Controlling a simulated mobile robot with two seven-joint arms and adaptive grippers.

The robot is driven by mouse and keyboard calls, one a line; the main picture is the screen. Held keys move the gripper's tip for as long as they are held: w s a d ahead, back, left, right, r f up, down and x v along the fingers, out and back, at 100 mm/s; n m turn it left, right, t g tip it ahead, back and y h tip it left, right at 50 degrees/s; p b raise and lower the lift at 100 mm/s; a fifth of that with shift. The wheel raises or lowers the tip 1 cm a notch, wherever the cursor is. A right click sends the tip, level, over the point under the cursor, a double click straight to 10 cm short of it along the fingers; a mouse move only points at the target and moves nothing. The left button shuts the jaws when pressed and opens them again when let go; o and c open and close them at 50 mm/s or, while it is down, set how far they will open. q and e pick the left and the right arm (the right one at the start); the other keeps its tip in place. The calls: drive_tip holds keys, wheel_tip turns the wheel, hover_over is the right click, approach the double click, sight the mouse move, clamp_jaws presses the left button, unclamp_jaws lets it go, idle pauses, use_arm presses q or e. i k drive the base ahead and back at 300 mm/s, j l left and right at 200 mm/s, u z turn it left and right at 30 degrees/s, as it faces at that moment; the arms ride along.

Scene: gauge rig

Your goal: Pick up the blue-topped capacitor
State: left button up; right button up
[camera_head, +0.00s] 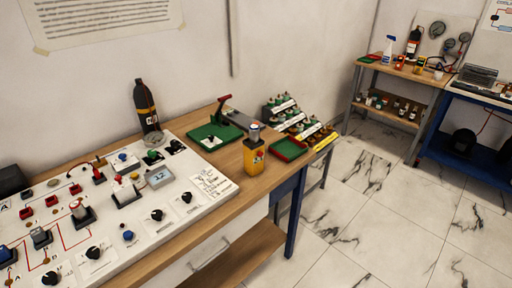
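A small grey cylinder with a bluish top (254,131) stands upright at the top of a yellow device (254,160) near the right end of the wooden bench. It may be the blue-topped capacitor, but it is too small to tell for sure. Other parts with blue show on the white circuit board: a blue piece (8,254) in a dark holder at the left edge and a small blue-topped part (122,158) at the back. Neither of my grippers is in view.
The white board (215,212) with knobs covers much of the bench. Stepped racks (318,140) adjoin. Marble floor (400,215) is clear at right.

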sight(254, 129)
drive_tip(key=i+l, duration=0.2)
drive_tip(key=l, duration=0.15)
drive_tip(key=i+l+u, duration=0.15)
drive_tip(key=i+l, duration=0.2)
drive_tip(key=l, duration=0.3)
drive_tip(key=i+l+u, duration=0.15)
drive_tip(key=l, duration=0.2)
drive_tip(key=i, duration=0.05)
